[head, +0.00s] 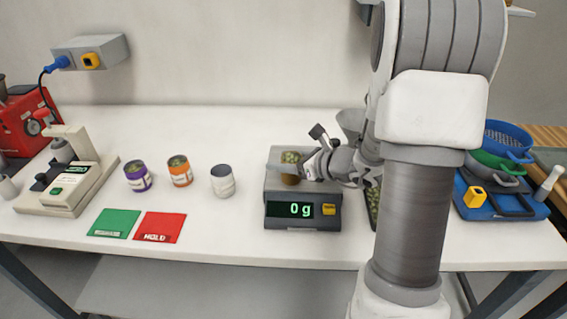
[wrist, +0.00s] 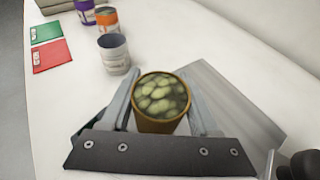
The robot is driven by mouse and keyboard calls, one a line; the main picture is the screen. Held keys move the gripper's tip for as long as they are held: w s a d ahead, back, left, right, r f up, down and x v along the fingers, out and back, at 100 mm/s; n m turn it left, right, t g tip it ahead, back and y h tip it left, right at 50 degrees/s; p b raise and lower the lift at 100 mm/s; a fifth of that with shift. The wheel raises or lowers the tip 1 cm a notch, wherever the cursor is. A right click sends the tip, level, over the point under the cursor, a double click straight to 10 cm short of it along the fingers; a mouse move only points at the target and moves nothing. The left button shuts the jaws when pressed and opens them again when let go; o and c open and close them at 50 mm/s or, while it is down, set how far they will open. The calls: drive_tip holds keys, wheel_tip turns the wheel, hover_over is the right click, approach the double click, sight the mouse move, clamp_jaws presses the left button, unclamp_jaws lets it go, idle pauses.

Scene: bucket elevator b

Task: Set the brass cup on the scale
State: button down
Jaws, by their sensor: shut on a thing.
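The brass cup (wrist: 160,102) is full of pale green beans. In the wrist view it stands upright between the two fingers of my gripper (wrist: 163,105), which is shut on it. In the head view the cup (head: 290,172) is at the scale's plate, with my gripper (head: 296,168) reaching in from the right. The scale (head: 302,212) is a grey box with a green display reading 0 g and a yellow button. Its metal plate also shows in the wrist view (wrist: 235,105). I cannot tell whether the cup touches the plate.
Left of the scale stand a grey-white can (head: 223,184), an orange can (head: 180,172) and a purple can (head: 138,177). A green card (head: 114,223) and a red card (head: 159,227) lie in front. A beige device (head: 68,185) is further left; stacked colored sieves (head: 503,155) stand right.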

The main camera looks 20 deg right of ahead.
drive_tip(key=shift+f, duration=0.2)
drive_tip(key=shift+c, duration=0.6)
unclamp_jaws()
drive_tip(key=shift+r, duration=0.15)
drive_tip(key=shift+s+d+r, duration=0.2)
drive_tip(key=shift+s, duration=0.05)
drive_tip(key=p+v, duration=0.1)
drive_tip(key=v, duration=1)
drive_tip(key=shift+s, duration=0.25)
